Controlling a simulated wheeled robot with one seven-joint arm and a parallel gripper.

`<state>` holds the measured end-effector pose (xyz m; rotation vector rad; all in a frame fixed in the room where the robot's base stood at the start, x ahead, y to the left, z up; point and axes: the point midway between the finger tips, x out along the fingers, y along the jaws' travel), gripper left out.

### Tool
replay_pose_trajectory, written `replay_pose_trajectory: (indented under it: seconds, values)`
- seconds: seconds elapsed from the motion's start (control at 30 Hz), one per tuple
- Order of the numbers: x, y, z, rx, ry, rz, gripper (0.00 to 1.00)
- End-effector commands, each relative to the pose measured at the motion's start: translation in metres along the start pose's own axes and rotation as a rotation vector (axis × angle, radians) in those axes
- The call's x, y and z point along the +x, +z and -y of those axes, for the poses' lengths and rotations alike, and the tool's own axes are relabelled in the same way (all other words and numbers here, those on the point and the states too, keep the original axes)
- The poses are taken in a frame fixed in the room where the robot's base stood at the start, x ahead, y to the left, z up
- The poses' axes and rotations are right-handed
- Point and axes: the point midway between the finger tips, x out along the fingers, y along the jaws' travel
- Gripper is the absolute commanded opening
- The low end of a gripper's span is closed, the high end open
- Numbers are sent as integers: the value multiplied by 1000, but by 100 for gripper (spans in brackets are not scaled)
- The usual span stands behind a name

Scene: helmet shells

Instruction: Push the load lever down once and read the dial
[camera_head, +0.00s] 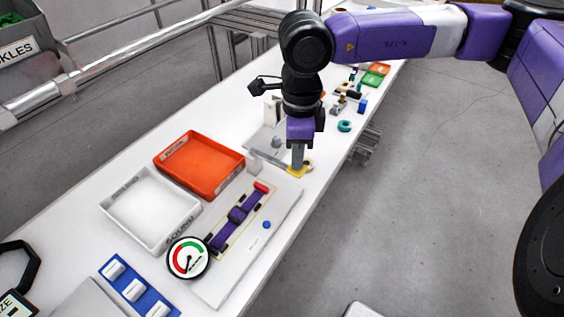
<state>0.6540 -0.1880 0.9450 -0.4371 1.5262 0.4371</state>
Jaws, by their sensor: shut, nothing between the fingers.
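My gripper (297,164) is shut and points straight down. Its tips are over or on a small yellow piece (303,172) at the far end of the white test plate; I cannot tell whether they touch. A grey bar (268,159) runs from a light block to the yellow piece and looks like the load lever. The round dial (188,258) has a white face with green and red bands and a dark needle; its exact reading is too small to tell. A purple strap (238,214) with a red end lies on the plate between dial and lever.
An orange tray (200,165) and a white tray (150,208) stand left of the plate. A blue strip with white blocks (133,290) lies at the near end. Small parts and a teal ring (345,126) sit farther along the table. Open floor lies to the right.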

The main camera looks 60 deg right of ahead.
Motion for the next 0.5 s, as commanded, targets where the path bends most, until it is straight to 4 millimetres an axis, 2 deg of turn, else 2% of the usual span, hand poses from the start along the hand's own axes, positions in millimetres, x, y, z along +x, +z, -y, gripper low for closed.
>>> replay_pose_trajectory:
  seconds: [0.5]
  values:
    - [14,0,0,0,0,0,0]
